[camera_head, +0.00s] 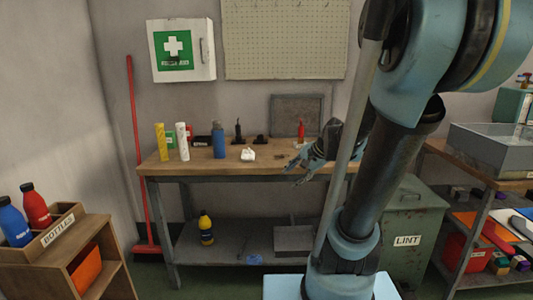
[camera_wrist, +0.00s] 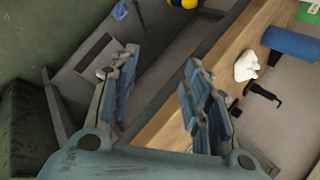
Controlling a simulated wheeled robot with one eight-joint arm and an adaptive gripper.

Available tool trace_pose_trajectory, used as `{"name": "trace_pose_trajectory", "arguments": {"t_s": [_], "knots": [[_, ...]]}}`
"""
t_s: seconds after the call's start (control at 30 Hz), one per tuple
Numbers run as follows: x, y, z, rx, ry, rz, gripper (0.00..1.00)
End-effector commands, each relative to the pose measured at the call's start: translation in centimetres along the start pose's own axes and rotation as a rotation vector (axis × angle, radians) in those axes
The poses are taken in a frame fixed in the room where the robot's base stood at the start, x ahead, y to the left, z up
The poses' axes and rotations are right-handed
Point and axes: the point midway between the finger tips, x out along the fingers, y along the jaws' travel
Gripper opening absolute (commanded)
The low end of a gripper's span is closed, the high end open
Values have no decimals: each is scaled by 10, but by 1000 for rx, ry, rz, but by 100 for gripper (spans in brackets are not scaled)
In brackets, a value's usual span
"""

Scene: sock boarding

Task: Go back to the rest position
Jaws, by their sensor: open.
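My gripper (camera_head: 299,168) is open and empty in the head view, over the right part of the wooden workbench (camera_head: 215,168). Its two fingers stand apart in the wrist view (camera_wrist: 157,75), with nothing between them. The bench's wooden top (camera_wrist: 243,55) and lower grey shelf lie beyond the fingers there. My arm covers much of the right side of the head view and hides the bench's right end.
A white crumpled cloth (camera_head: 248,154) and a blue bottle (camera_head: 219,140) stand on the bench. A green LINT bin (camera_head: 408,215) is right of it. A bottle rack (camera_head: 70,240) stands left, a shelf unit (camera_head: 480,190) right. Open floor lies before the bench.

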Motion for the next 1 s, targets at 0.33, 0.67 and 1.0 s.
{"name": "trace_pose_trajectory", "arguments": {"t_s": [0.33,0.67,1.0], "knots": [[-23,87,44,-422,3,262,44],[-48,164,62,-776,-34,500,44],[-58,189,63,-894,-57,586,44]]}}
